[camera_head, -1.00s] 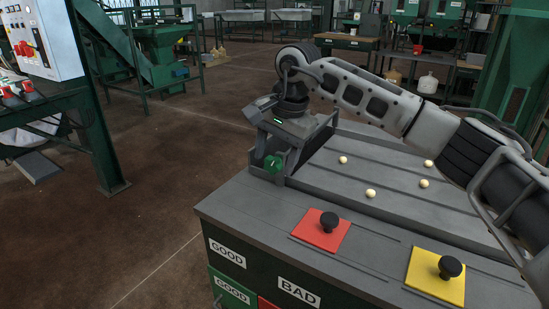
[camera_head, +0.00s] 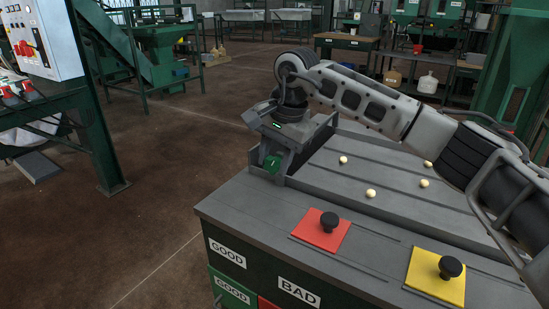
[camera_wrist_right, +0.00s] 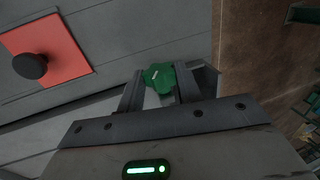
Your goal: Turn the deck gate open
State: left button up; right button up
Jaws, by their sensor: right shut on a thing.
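The deck gate's green knob (camera_head: 272,163) is at the far left corner of the grey deck (camera_head: 330,190), with a white mark on its face. In the right wrist view the green knob (camera_wrist_right: 159,78) sits between the two fingers. My right gripper (camera_head: 275,155) reaches down over that corner and is shut on the knob; the wrist looks tilted. The gate's plate behind the knob is mostly hidden by the gripper. My left gripper is not in view.
A red slide plate with a black knob (camera_head: 330,222) and a yellow plate with a black knob (camera_head: 450,267) lie on the deck's front part. Several small pale balls (camera_head: 370,193) rest on the deck. GOOD and BAD labels mark the front. Open floor lies left.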

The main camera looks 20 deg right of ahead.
dwell(0.8)
jog(key=o, duration=1)
jog(key=shift+r, duration=0.1)
jog(key=v, duration=1.5)
jog(key=shift+s+r, duration=0.2)
jog(key=shift+r, duration=0.2)
